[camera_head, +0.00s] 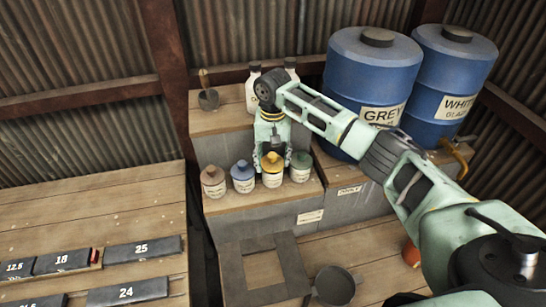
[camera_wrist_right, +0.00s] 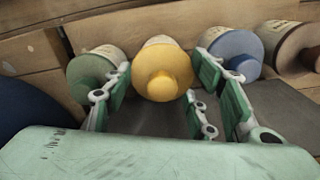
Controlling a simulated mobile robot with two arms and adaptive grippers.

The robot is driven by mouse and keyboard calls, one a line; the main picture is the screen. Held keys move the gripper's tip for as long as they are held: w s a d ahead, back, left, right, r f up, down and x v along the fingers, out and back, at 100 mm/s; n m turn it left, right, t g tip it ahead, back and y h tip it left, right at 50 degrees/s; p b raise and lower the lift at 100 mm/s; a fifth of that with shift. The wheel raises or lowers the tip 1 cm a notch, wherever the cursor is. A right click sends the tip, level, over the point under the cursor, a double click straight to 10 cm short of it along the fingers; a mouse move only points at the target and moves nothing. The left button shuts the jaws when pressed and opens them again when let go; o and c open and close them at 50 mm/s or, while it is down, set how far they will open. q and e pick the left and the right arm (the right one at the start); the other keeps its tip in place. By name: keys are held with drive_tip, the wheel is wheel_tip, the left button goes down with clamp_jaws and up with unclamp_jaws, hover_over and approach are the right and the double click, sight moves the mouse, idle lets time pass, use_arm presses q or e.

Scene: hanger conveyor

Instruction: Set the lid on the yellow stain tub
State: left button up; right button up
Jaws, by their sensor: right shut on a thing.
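The yellow stain tub (camera_head: 272,180) stands on the lower wooden step in a row of several small tubs. Its cream body (camera_wrist_right: 158,41) shows behind the lid in the right wrist view. The yellow lid (camera_head: 272,163) has a round knob and is at the tub's mouth, lined up with it; it also shows in the right wrist view (camera_wrist_right: 163,72). I cannot tell whether a thin gap is left between them. My right gripper (camera_head: 272,153) reaches down from above, its fingers on either side of the lid and shut on it. My left gripper is out of view.
A blue tub (camera_head: 243,178) and a pinkish tub (camera_head: 213,182) stand left of the yellow one, a green tub (camera_head: 300,168) close on its right. Blue drums (camera_head: 365,75) stand behind my right arm. White bottles (camera_head: 252,92) stand on the upper step.

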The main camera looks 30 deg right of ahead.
sight(273, 155)
drive_tip(key=shift+f, duration=0.6)
idle(1.1)
drive_tip(key=o, duration=0.7)
drive_tip(key=o, duration=0.5)
drive_tip(key=shift+o, duration=0.2)
wheel_tip(273, 155, up, 12)
drive_tip(key=shift+r, duration=0.1)
idle(0.4)
